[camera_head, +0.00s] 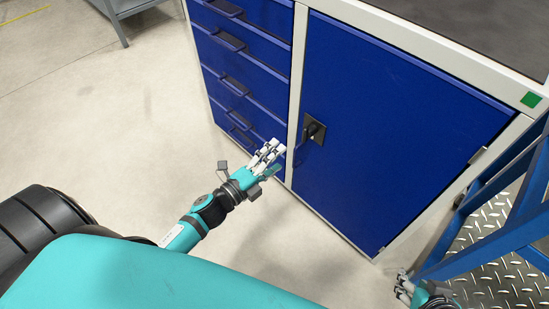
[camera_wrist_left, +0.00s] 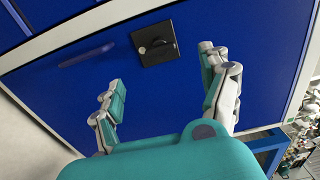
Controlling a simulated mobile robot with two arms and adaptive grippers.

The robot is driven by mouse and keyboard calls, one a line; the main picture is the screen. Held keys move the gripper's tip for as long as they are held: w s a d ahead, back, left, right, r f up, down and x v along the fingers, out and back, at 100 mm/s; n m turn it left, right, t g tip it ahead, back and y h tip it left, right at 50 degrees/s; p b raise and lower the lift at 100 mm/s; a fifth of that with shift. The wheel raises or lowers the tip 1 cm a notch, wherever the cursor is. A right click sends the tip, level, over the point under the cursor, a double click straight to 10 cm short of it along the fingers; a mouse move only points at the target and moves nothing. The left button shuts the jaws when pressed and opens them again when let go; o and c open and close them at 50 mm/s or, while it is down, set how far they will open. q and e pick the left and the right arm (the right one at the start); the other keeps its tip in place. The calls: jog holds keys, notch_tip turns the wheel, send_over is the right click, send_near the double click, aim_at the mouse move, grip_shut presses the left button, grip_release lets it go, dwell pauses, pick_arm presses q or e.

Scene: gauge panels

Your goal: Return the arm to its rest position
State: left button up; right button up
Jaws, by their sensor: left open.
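My left arm reaches in from the lower left in the head view. Its left gripper (camera_head: 268,155) is in front of the blue cabinet, near the edge between drawers and door. In the left wrist view the left gripper (camera_wrist_left: 165,85) has its fingers spread wide with nothing between them. Beyond the fingers is the blue door with a black square latch plate (camera_wrist_left: 154,43). My right gripper (camera_head: 405,285) shows only in part at the lower right edge of the head view. Whether it is open or shut is unclear.
The cabinet's blue door (camera_head: 390,130) and drawers (camera_head: 240,70) are closed. The door's black latch (camera_head: 314,130) is up and right of my left gripper. A blue metal frame (camera_head: 500,230) stands at right over tread plate. Grey floor (camera_head: 120,130) at left is clear.

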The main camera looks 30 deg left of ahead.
dwell(0.4)
